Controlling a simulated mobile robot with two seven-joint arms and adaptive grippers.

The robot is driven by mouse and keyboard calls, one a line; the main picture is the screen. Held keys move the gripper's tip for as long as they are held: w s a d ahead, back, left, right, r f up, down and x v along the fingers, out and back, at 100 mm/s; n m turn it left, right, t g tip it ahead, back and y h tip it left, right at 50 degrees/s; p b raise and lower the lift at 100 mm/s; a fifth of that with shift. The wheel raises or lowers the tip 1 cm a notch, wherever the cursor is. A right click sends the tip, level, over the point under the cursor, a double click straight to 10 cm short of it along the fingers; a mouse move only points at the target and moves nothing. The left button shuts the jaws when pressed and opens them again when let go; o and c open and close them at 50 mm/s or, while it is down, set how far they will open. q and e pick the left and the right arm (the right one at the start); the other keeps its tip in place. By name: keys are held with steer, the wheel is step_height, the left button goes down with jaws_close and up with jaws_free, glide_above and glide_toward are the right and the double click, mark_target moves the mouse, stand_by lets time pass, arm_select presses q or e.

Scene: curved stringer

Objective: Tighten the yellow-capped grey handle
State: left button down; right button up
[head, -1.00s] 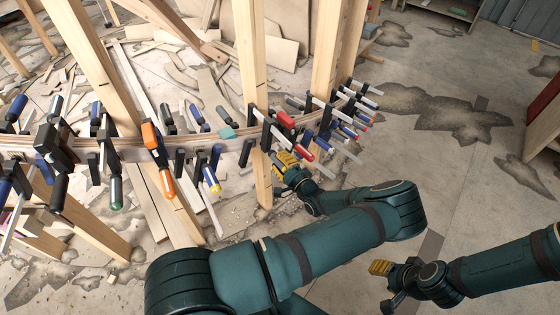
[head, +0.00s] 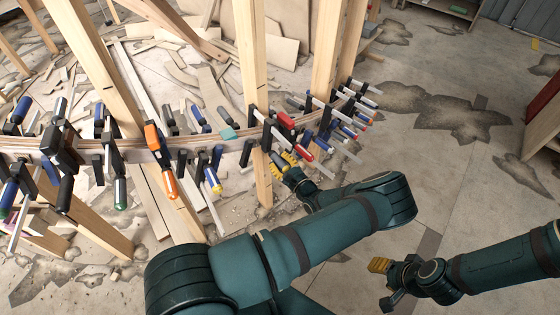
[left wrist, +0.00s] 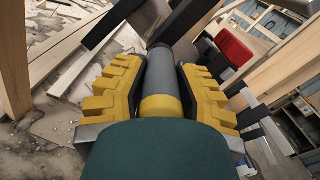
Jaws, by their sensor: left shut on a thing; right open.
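The yellow-capped grey handle (left wrist: 162,80) runs up the middle of the left wrist view, with its yellow cap (left wrist: 161,106) nearest the camera. My left gripper (left wrist: 158,88) has its yellow toothed fingers on both sides of the handle and is shut on it. In the head view my left gripper (head: 284,163) is at the clamps just right of the middle post, and the handle is mostly hidden there. My right gripper (head: 384,276) is open and empty, low over the floor at the lower right, away from the clamps.
Several clamps with blue, orange (head: 153,138) and red (head: 286,120) handles crowd the curved wooden stringer (head: 135,152). Wooden posts (head: 252,60) stand close to my left gripper. A blue-handled clamp with a yellow end (head: 213,180) hangs left of it.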

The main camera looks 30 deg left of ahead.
arm_select(q)
steer(key=m, duration=0.7)
steer(key=shift+a, duration=0.15)
steer(key=m, duration=0.6)
steer(key=shift+s+r+m, duration=0.1)
steer(key=shift+m, duration=0.3)
steer(key=m, duration=1.2)
steer(key=shift+r, duration=0.15)
steer(key=shift+m, duration=0.3)
steer(key=c, duration=0.7)
jaws_free()
